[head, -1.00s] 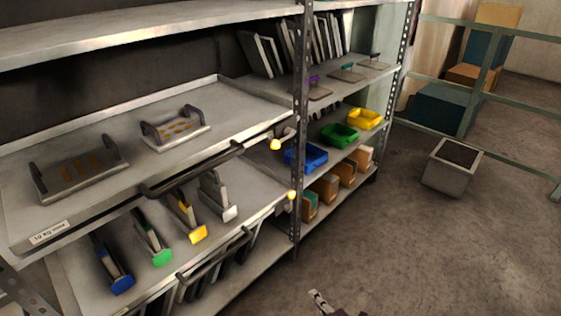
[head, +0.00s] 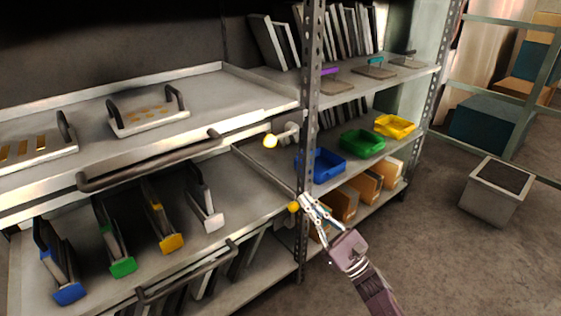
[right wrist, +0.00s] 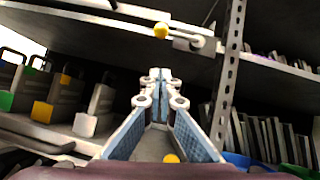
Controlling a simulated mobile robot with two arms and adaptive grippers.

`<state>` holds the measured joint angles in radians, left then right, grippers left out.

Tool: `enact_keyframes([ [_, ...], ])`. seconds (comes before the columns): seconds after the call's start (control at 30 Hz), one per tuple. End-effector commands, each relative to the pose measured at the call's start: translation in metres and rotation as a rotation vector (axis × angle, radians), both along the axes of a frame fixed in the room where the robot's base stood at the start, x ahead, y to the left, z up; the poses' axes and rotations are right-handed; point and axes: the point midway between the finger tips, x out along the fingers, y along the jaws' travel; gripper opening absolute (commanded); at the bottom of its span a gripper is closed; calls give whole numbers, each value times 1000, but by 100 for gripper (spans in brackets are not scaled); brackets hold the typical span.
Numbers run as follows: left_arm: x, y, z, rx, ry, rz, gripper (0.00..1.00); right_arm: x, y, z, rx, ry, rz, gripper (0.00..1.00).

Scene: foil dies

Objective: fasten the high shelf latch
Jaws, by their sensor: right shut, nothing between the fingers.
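The high shelf latch (head: 290,131) is a pale grey fitting at the right end of the upper tray, beside the perforated post. The knob also shows at the top of the right wrist view (right wrist: 161,30). A second yellow knob (head: 294,206) sits lower, at the lower tray's level. My right gripper (head: 307,200) is shut and empty, with its tips close to the lower knob in the picture and below the high latch; contact cannot be told. My left gripper is out of view.
The upper tray (head: 215,95) has a dark front handle (head: 150,160) left of the latch. The perforated post (head: 311,90) stands just right of the latch. Blue (head: 322,165), green and yellow bins sit right of it. Open floor lies at the right.

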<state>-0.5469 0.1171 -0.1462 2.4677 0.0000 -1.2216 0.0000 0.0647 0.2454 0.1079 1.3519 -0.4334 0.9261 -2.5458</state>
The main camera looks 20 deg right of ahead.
Motion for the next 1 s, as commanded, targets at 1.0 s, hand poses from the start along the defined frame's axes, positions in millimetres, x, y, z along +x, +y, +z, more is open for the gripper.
enact_keyframes([
  [1.0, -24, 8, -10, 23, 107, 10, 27, 76, 41, 69, -2, -3, 0, 0],
])
